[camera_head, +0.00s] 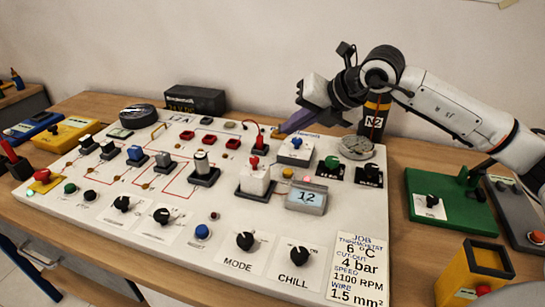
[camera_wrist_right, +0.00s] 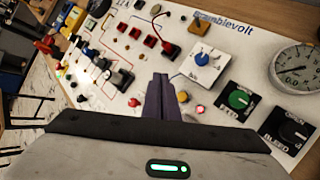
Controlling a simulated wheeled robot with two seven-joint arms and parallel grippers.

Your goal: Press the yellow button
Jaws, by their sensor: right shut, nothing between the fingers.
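A small round yellow button (camera_head: 288,172) sits on the white panel (camera_head: 110,225), just behind the grey display box reading 12. It also shows in the right wrist view (camera_wrist_right: 182,96), just right of my fingers, next to a small red round part. My right gripper (camera_head: 282,132) has purple fingers and reaches in from the right, over the back part of the panel near the box with the blue knob. In the right wrist view its fingers (camera_wrist_right: 160,78) are together and empty, apart from the yellow button. My left gripper is not in view.
The grey display box (camera_head: 306,198) and a white block with a red top (camera_head: 254,178) stand close to the yellow button. The blue-knob box (camera_head: 296,150), green and black knobs and a round gauge (camera_head: 356,147) are nearby. A black-and-orange canister (camera_head: 374,115) stands behind.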

